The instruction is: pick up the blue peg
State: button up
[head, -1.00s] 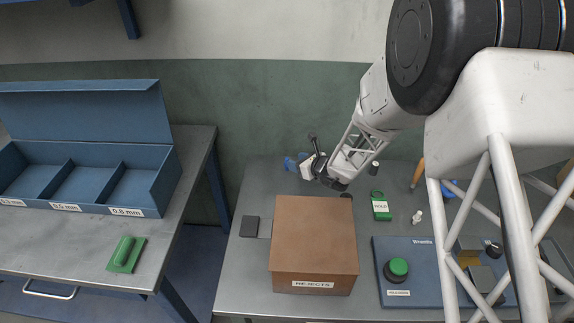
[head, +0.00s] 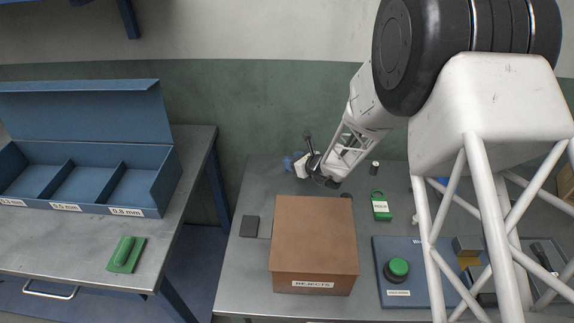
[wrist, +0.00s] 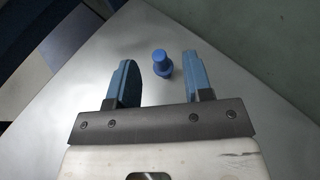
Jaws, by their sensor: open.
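The blue peg (wrist: 161,66) shows in the wrist view, with a round head and a wider part below it. It sits on the grey table between the two blue fingers of my gripper (wrist: 161,58), with a gap on each side. My gripper is open and holds nothing. In the head view my gripper (head: 298,164) is low over the far left part of the middle table. Blue shows at its tip there, but I cannot separate peg from fingers.
A brown box labelled REJECTS (head: 314,240) stands in front of my gripper. A dark flat block (head: 250,226) lies to its left. The left table holds a blue compartment box (head: 150,185).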

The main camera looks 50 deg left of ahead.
jog(key=shift+a+f, duration=0.1)
jog(key=shift+a, duration=0.05)
jog(key=shift+x, duration=2.45)
grip_shut()
